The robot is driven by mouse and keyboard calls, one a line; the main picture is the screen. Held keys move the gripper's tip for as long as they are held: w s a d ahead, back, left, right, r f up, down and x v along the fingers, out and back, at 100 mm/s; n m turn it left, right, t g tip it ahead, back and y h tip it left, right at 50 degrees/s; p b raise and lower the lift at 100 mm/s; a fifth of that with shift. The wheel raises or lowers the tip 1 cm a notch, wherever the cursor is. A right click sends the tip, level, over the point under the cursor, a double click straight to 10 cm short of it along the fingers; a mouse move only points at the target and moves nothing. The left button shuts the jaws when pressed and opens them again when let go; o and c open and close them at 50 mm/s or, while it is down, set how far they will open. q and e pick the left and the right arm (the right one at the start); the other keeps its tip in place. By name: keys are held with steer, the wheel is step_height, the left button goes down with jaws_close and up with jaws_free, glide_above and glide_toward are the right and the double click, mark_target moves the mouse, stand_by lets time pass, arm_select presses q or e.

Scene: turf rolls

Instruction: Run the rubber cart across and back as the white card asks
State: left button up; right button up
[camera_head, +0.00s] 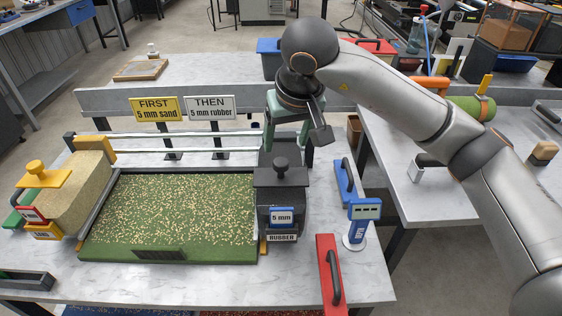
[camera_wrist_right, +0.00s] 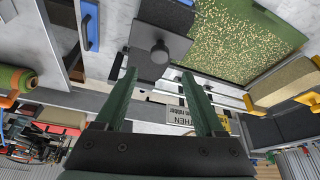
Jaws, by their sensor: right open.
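The rubber cart (camera_head: 282,192) is a dark box with a round knob (camera_head: 281,164), a 5 mm tag and a RUBBER label. It stands at the right end of the green turf (camera_head: 170,251), which is strewn with pale grains. The white card (camera_head: 209,108) reads THEN 5 mm rubber. My right gripper (camera_head: 289,150) is open and empty just behind and above the cart. In the right wrist view the knob (camera_wrist_right: 159,52) lies just beyond the open fingertips (camera_wrist_right: 159,74), apparently untouched. My left gripper is out of view.
The sand cart (camera_head: 78,183) stands left of the turf. A yellow card (camera_head: 154,109) reads FIRST 5 mm sand. Rails (camera_head: 190,150) run behind the turf. A blue gauge (camera_head: 364,212), a blue handled block (camera_head: 343,190) and a red one (camera_head: 328,270) stand right of the cart.

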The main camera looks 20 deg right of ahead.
mark_target(281, 162)
steer(key=x, duration=1.1)
steer(key=shift+s+p, duration=0.1)
steer(key=shift+p, duration=0.3)
steer(key=shift+c, duration=0.3)
jaws_close()
stand_by(0.4)
